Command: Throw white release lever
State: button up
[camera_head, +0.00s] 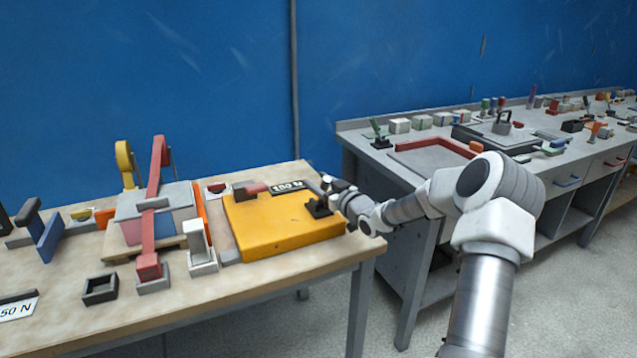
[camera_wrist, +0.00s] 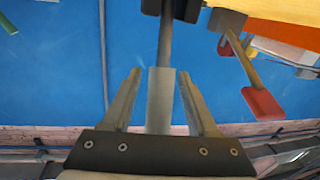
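A pale grey-white lever handle (camera_wrist: 160,100) shows in the wrist view on a thin grey rod that runs up to a dark mount (camera_wrist: 185,8). My gripper (camera_wrist: 159,72) points at it, with one finger on each side of the handle. Narrow gaps show between the fingers and the handle, so the gripper is open and not closed on it. In the head view my gripper (camera_head: 335,186) is at the right end of the yellow panel (camera_head: 275,228), beside a black bracket (camera_head: 318,207). The wrist partly hides the handle there.
A red-tipped lever (camera_wrist: 262,103) hangs to the right in the wrist view. A red clamp arm (camera_head: 150,215) and a pale upright block (camera_head: 201,247) stand left of the panel. A grey bench (camera_head: 400,168) stands behind my arm.

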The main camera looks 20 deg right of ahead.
grip_shut()
dwell(1.2)
